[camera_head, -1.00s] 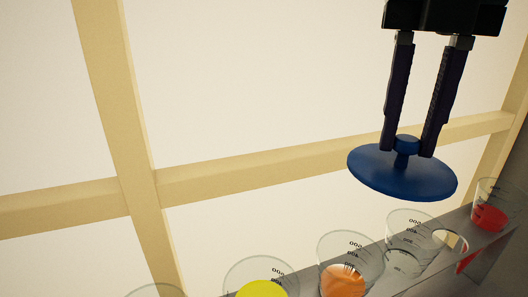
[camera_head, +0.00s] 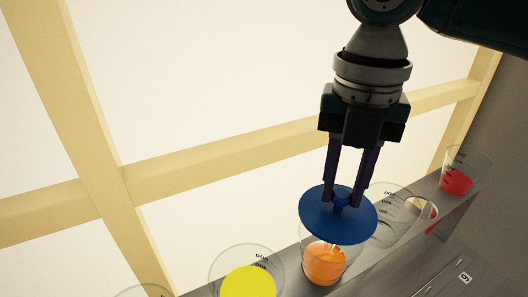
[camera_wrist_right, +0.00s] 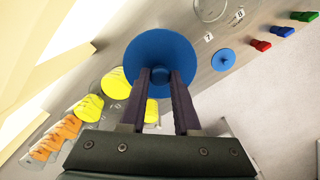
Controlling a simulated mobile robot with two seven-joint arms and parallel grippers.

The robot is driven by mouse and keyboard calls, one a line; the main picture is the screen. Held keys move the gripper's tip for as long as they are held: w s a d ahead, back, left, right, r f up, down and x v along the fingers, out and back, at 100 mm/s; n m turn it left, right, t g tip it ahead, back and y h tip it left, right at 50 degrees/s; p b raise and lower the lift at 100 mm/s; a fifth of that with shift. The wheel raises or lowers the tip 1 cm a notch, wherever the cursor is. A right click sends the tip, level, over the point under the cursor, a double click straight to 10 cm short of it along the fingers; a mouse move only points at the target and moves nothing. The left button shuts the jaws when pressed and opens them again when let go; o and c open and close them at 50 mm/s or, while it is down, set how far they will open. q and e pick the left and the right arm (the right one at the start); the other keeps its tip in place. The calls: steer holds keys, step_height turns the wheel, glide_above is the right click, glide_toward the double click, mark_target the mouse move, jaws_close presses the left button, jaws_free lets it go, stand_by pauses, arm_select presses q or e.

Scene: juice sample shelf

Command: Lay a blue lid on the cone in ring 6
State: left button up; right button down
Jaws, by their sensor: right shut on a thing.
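My right gripper (camera_head: 342,203) is shut on the knob of a round blue lid (camera_head: 318,222). The lid also shows in the right wrist view (camera_wrist_right: 160,48), almost level in front of the fingertips. In the head view it overlaps the upper part of a clear cone with orange contents (camera_head: 324,265) and hides much of its rim. I cannot tell whether lid and cone touch. Ring 6 cannot be identified for sure; a small number label (camera_head: 464,278) on the front reads as 6 or 9. My left gripper is out of view.
The cones stand in a row on a grey shelf (camera_head: 440,212): yellow (camera_head: 248,283) at left, red (camera_head: 457,182) at right. The right wrist view shows labels 7 and 8, another blue lid (camera_wrist_right: 223,60) and small red (camera_wrist_right: 261,45), blue (camera_wrist_right: 283,31) and green (camera_wrist_right: 304,16) pieces.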

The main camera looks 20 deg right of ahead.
mark_target(338, 209)
steer(key=shift+f, duration=2.2)
steer(key=shift+f, duration=0.1)
steer(key=c, duration=0.6)
jaws_free()
steer(key=shift+c, duration=0.2)
step_height(338, 209, up, 12)
steer(key=shift+w+f, duration=0.1)
steer(key=shift+f, duration=0.05)
steer(key=shift+a, duration=0.2)
steer(key=s+a+f+m+t+y, duration=0.2)
steer(key=s+a+f+m+y, duration=0.1)
steer(key=s+a+f+m, duration=0.55)
steer(key=s+d+f+m+t+h, duration=0.1)
steer(key=s+d+m, duration=0.4)
steer(key=m, duration=1.2)
step_height(338, 209, down, 2)
steer(key=s+h, duration=0.1)
steer(key=s, duration=0.1)
steer(key=shift+s+d+t+h, duration=0.3)
steer(key=shift+d+h, duration=0.1)
